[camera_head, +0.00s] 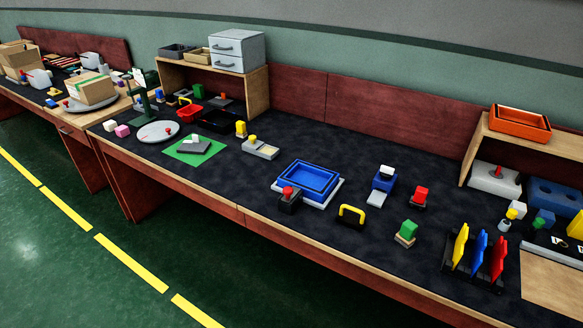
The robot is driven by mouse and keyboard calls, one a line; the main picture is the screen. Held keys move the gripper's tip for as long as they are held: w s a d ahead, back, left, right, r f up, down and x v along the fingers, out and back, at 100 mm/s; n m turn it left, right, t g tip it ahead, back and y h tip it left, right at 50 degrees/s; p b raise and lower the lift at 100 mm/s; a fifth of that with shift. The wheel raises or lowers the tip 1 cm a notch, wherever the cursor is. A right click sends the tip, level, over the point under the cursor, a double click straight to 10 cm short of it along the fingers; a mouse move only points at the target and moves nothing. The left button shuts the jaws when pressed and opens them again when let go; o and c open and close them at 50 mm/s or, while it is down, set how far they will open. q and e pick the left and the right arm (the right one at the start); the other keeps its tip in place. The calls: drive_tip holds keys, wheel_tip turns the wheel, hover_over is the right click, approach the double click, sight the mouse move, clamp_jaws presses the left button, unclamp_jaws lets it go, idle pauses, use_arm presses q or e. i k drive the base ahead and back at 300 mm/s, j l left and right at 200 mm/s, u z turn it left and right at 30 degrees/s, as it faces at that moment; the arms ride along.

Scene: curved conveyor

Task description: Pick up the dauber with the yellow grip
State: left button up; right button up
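A small upright piece with a yellow top and a pale round body (506,221) stands at the right of the bench, by a white block; it looks like the dauber with the yellow grip, but it is too small to be sure. Other yellow-topped things are a yellow piece (241,128) at the back left and a yellow knob (252,139) on a grey block. A low yellow handle (351,213) stands on a dark base near the middle front. Neither of my grippers is in view.
A rack of yellow, blue and red upright plates (479,254) stands in front of the pale-bodied piece. A blue tray (309,178) sits mid-bench. A wooden shelf with an orange tray (520,122) is at the back right. The dark mat between them has free room.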

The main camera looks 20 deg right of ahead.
sight(242, 130)
drive_tip(key=z, duration=0.35)
drive_tip(key=i+j+z, duration=0.25)
drive_tip(key=j, duration=0.15)
drive_tip(key=j+z, duration=0.25)
drive_tip(key=i+j+z, duration=0.2)
drive_tip(key=j, duration=0.35)
